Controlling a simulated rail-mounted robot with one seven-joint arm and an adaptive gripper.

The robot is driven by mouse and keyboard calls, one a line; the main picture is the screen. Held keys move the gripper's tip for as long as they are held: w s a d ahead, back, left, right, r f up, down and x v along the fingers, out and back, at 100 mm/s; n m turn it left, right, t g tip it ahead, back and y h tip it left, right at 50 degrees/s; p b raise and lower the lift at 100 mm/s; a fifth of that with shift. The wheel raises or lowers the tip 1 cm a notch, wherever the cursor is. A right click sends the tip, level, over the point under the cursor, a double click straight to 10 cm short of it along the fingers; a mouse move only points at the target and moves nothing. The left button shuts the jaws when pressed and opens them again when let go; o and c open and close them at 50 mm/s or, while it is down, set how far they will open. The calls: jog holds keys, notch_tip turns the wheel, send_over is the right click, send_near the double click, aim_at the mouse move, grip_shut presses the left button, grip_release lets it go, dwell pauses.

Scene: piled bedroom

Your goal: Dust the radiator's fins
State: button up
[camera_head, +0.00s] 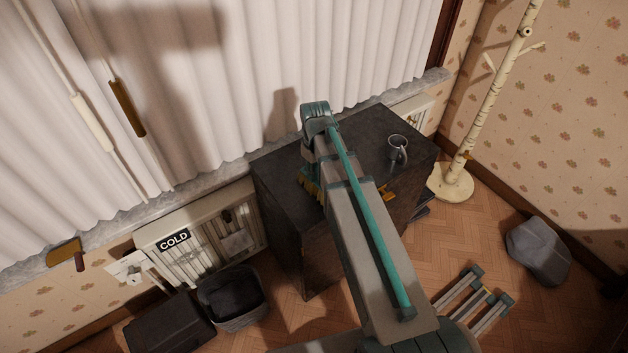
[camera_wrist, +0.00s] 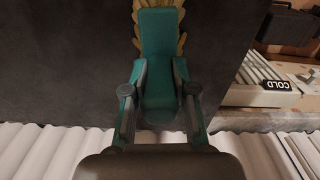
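The pale ribbed radiator (camera_head: 205,248) stands under the windowsill at the left, with a black COLD sign (camera_head: 174,241) on it. Another pale section (camera_head: 417,108) shows beyond the cabinet; the cabinet hides what lies between. The sign also shows at right in the wrist view (camera_wrist: 277,85). My gripper (camera_head: 314,170) is over the dark cabinet top, largely hidden by my arm in the head view. In the wrist view its fingers (camera_wrist: 158,85) close on both sides of a teal brush-like duster (camera_wrist: 160,45) with yellow bristles. The duster is apart from the visible radiator fins.
The dark cabinet (camera_head: 285,225) stands before the radiator, with a grey mug (camera_head: 398,147) on top. A dark bin (camera_head: 233,297) and black case (camera_head: 168,325) stand below the radiator's left section. A coat stand (camera_head: 490,100) is at right. Curtains (camera_head: 220,80) hang behind the arm.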

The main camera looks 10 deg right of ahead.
grip_shut()
jog(key=shift+r, duration=0.1)
jog(key=shift+r+p, duration=2.5)
jog(key=shift+r, duration=0.9)
jog(key=shift+r, duration=0.15)
jog(key=shift+r+p, duration=1.75)
jog(key=shift+r, duration=0.6)
